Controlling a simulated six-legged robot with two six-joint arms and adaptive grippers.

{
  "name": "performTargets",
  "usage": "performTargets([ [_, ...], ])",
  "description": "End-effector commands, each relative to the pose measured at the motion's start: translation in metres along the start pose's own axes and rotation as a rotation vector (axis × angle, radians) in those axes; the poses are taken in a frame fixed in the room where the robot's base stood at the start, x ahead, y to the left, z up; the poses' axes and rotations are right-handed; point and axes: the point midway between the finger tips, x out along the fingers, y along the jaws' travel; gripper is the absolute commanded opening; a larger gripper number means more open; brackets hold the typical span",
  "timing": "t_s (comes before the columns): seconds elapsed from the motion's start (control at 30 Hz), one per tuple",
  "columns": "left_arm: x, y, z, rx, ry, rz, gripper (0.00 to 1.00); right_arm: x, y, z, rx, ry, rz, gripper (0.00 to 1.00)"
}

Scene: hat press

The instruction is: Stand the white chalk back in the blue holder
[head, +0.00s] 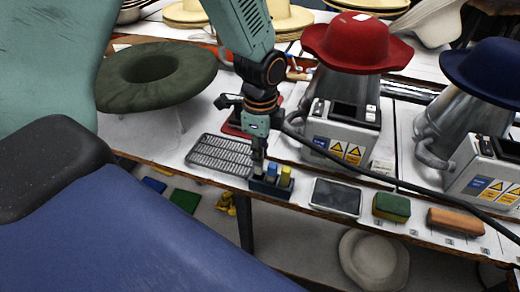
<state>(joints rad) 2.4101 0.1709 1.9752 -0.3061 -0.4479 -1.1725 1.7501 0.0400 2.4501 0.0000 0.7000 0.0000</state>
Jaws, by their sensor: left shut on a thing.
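The blue holder (271,190) is a small dark block near the front edge of the bench. A blue chalk (271,172) and a yellow chalk (286,177) stand upright in it. My left gripper (258,164) points down over the left end of the holder, beside the blue chalk. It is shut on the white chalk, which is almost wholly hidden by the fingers. I cannot tell whether the chalk's lower end is inside the holder or just above it. My right gripper is not in view.
A grey slotted tray (221,155) lies left of the holder. A dark flat pad (336,197), a green sponge (391,207) and an orange-brown block (455,221) lie to the right. A press with a red hat (357,43) stands behind; a green hat (155,75) is at left.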

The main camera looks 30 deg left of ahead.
Motion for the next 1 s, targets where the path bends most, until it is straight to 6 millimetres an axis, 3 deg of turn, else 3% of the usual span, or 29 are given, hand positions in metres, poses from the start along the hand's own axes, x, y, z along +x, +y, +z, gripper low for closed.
performTargets([
  [1.0,0.0083,-0.0006,-0.0002,0.0,0.0,-0.001,0.0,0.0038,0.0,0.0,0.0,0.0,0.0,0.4],
])
